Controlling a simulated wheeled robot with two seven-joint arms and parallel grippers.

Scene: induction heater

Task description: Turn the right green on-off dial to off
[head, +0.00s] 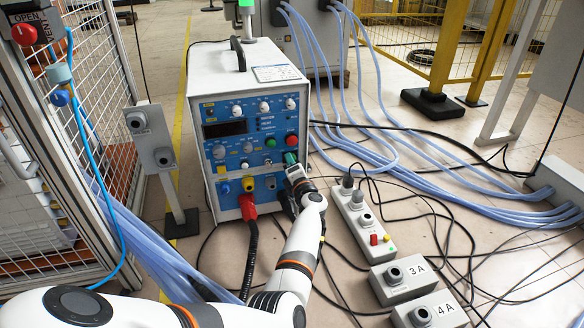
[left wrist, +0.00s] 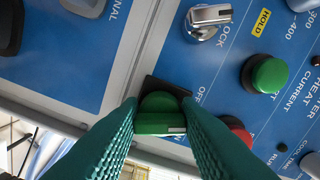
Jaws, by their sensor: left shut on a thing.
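The induction heater (head: 252,62) is a white box with a blue front panel. The green on-off dial (left wrist: 160,122) has a dark base and sits near the panel's edge in the left wrist view, with lettering beginning "OF" beside it. My left gripper (head: 290,163) is at the right side of the panel. Its two teal fingers are shut on the green dial, one on each side, and partly cover it. In the head view the gripper mostly hides the dial. I cannot tell which setting the dial points to. My right gripper is not in view.
A round green button (left wrist: 268,75) and a partly covered red button (left wrist: 236,128) sit close to the dial. A metal key lock (left wrist: 208,15) is also near. A red plug (head: 248,207) sticks out below. A power strip (head: 357,217) and cables lie at right.

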